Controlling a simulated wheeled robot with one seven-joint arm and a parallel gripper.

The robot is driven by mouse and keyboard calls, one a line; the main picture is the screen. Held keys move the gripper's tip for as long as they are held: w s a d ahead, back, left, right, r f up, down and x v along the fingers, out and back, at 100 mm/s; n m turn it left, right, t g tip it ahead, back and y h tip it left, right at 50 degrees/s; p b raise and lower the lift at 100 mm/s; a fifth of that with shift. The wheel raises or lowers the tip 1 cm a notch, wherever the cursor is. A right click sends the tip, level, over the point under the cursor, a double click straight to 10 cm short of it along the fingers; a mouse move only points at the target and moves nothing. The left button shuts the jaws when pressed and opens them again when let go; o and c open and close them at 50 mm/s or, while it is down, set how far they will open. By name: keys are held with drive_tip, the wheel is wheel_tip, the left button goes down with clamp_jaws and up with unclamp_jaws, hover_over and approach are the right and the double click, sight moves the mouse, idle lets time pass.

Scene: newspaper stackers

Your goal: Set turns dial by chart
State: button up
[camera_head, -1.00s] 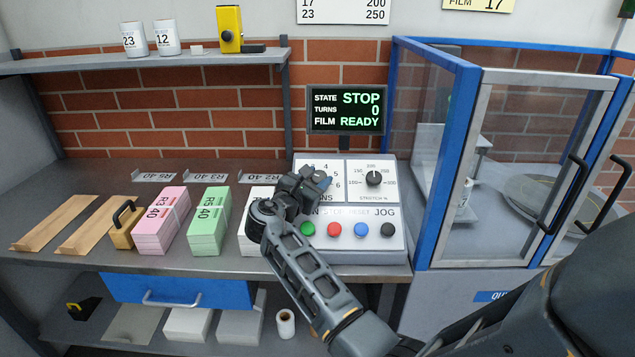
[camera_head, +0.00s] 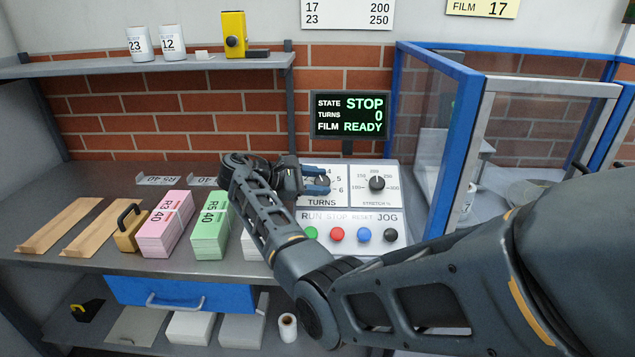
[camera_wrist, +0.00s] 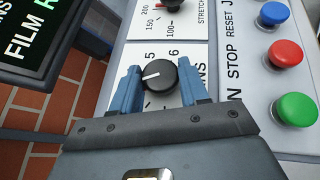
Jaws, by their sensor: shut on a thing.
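My gripper (camera_head: 314,181) is at the TURNS dial on the sloped control panel (camera_head: 309,214). In the wrist view its two blue fingers (camera_wrist: 160,90) press on either side of the black round turns dial (camera_wrist: 163,74). The dial's white pointer line aims toward the panel's top edge; the number it meets is hidden or unclear. The numbers 5 and 6 show beside it. The chart (camera_head: 348,14) on the wall is cut off at the top; its visible rows read 17 200 and 23 250.
The display (camera_head: 349,114) reads STOP, turns 0, film READY. A STRETCH dial (camera_head: 377,183) is to the right; green, red, blue and black buttons lie below. A sign (camera_head: 482,8) reads FILM 17. Pink (camera_head: 165,225) and green (camera_head: 211,225) stacks stand left. A blue-framed glass enclosure (camera_head: 450,150) is right.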

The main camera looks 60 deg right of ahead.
drive_tip(key=shift+m+y, duration=0.3)
idle(0.4)
drive_tip(key=o, duration=1)
drive_tip(key=b+v, duration=0.1)
drive_tip(key=v, duration=0.6)
drive_tip(key=shift+w+a, duration=0.2)
drive_tip(key=shift+w, duration=0.1)
